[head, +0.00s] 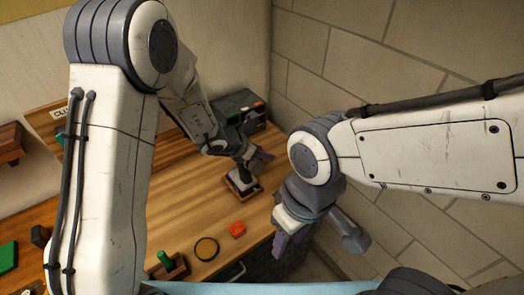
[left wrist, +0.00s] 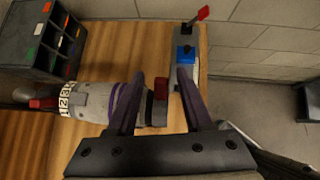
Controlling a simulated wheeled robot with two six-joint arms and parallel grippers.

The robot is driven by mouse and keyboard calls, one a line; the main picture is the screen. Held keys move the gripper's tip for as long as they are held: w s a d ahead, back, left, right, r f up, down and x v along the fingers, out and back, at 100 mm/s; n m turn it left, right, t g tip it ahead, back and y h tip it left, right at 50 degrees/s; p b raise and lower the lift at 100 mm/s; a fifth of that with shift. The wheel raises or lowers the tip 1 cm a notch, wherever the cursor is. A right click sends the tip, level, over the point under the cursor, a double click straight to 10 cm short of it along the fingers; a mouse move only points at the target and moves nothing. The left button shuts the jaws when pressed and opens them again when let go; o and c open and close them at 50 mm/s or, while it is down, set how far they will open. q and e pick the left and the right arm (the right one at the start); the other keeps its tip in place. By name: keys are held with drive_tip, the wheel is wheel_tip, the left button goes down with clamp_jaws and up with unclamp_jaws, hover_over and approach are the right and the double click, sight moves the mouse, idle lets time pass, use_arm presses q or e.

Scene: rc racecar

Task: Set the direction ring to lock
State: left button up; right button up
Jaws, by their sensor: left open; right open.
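A grey drill-like tool lies across the left wrist view (left wrist: 90,98), with a white ring (left wrist: 66,100) numbered 1, 2, 3 and a red part (left wrist: 42,103) near its tip. A red piece (left wrist: 161,88) with a dark part below it shows at its other end, between my fingers. I cannot tell which part is the direction ring or its setting. My left gripper (left wrist: 160,78) is open around that end; contact is unclear. In the head view it (head: 249,160) is low over the back right of the wooden table. My right gripper (head: 316,242) is open and empty, beyond the table's right edge.
A dark compartment box (head: 240,106) stands at the back. A brick wall (head: 390,100) is right.

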use_arm(q)
drive_tip(key=shift+c, duration=0.3)
clamp_jaws()
drive_tip(key=shift+f+b, duration=0.15)
drive_tip(key=shift+b, duration=0.55)
drive_tip(key=t+h+b, duration=0.1)
drive_tip(key=b, duration=0.4)
drive_tip(key=s+a+t+h+b, duration=0.1)
drive_tip(key=b, duration=0.5)
drive_tip(key=a+t+h+b, duration=0.1)
drive_tip(key=h+b, duration=0.1)
drive_tip(key=b, duration=0.4)
drive_tip(key=shift+s, duration=0.2)
drive_tip(key=shift+s+a+r+t+h+b, duration=0.1)
drive_tip(key=shift+r+t+h+b, duration=0.25)
drive_tip(key=shift+b, duration=0.35)
drive_tip(key=shift+o, duration=0.3)
unclamp_jaws()
